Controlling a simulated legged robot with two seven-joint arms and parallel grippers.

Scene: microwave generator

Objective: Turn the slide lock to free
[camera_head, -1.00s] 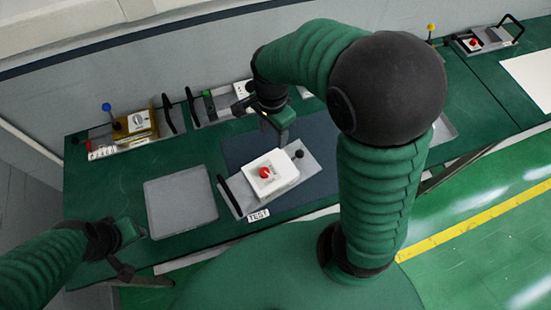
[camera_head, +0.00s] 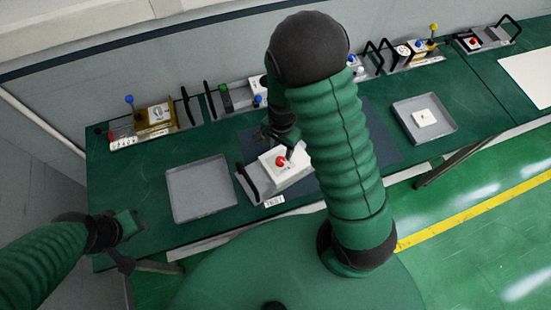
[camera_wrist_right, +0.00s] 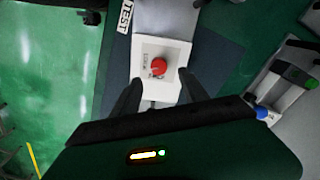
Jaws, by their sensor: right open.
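A white box with a red knob (camera_head: 280,161) sits on a grey tray fixture (camera_head: 256,188) with a black handle, behind a TEST label. In the right wrist view the red knob (camera_wrist_right: 159,67) is on the white box's face (camera_wrist_right: 143,47), with small markings beside it too small to read. My right gripper (camera_wrist_right: 160,90) is open, its two dark fingers reaching to either side of the box's near part, the knob just beyond and between them. Contact cannot be told. In the head view my arm hides part of the box. My left gripper (camera_head: 134,224) is away at the left table edge.
An empty grey tray (camera_head: 200,190) lies left of the fixture. Another tray (camera_head: 424,118) with a white piece is to the right. Several units with handles and coloured knobs line the back, including a yellow one (camera_head: 157,113).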

